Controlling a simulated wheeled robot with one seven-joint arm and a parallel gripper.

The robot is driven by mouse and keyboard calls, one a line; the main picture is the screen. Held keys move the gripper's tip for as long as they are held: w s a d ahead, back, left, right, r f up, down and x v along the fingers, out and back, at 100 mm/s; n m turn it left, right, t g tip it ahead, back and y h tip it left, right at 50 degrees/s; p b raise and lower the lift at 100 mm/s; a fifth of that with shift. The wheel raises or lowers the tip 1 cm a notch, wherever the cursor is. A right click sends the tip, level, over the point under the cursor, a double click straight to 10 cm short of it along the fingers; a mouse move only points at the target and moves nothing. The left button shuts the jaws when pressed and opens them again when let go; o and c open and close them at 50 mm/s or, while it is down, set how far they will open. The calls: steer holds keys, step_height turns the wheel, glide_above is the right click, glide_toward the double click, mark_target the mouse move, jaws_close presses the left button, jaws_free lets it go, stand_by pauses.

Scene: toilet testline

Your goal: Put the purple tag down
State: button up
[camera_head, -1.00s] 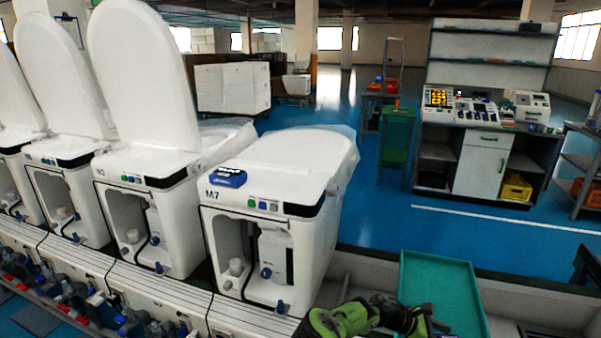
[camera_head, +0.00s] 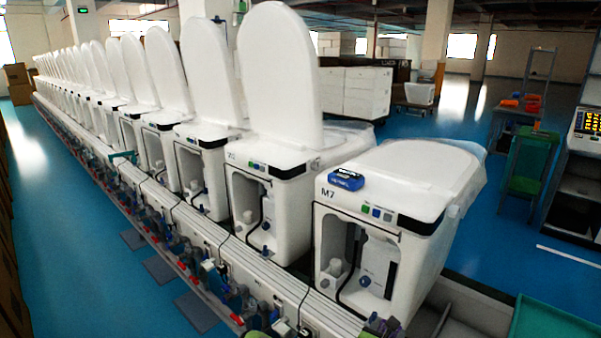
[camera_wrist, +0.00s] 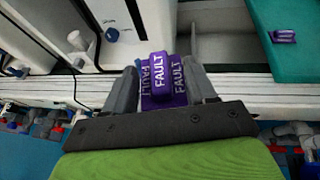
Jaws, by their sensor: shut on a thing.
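My gripper (camera_wrist: 165,92) is shut on a purple tag (camera_wrist: 162,78) printed with white FAULT lettering. The tag sits between the two grey fingers in the wrist view, in front of the pale bench edge and line rail. A second, smaller purple piece (camera_wrist: 283,37) lies on the teal tray (camera_wrist: 297,60) at the upper right of the wrist view. In the head view only a small part of the gripper shows at the bottom edge, and its hold cannot be made out there.
Toilet unit M7 (camera_head: 385,205), lid down, bears a blue device (camera_head: 346,180). A long row of units with raised lids (camera_head: 205,90) runs off left. Hoses and valves (camera_head: 235,300) crowd the line's front. The teal tray's corner (camera_head: 550,322) shows bottom right. Blue floor (camera_head: 60,190) lies open left.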

steer(key=s+a+r+n+t+y, duration=0.15)
steer(key=a+n+y, duration=0.25)
steer(key=a, duration=0.5)
step_height(320, 180, up, 6)
steer(key=s+n+y+p, duration=0.2)
steer(key=n+y+p, duration=0.1)
steer(key=p, duration=1)
steer(key=shift+s+d+r+t+y+p, duration=0.15)
steer(key=shift+s+d+t+y+p, duration=0.05)
steer(key=shift+t+y+p, duration=0.2)
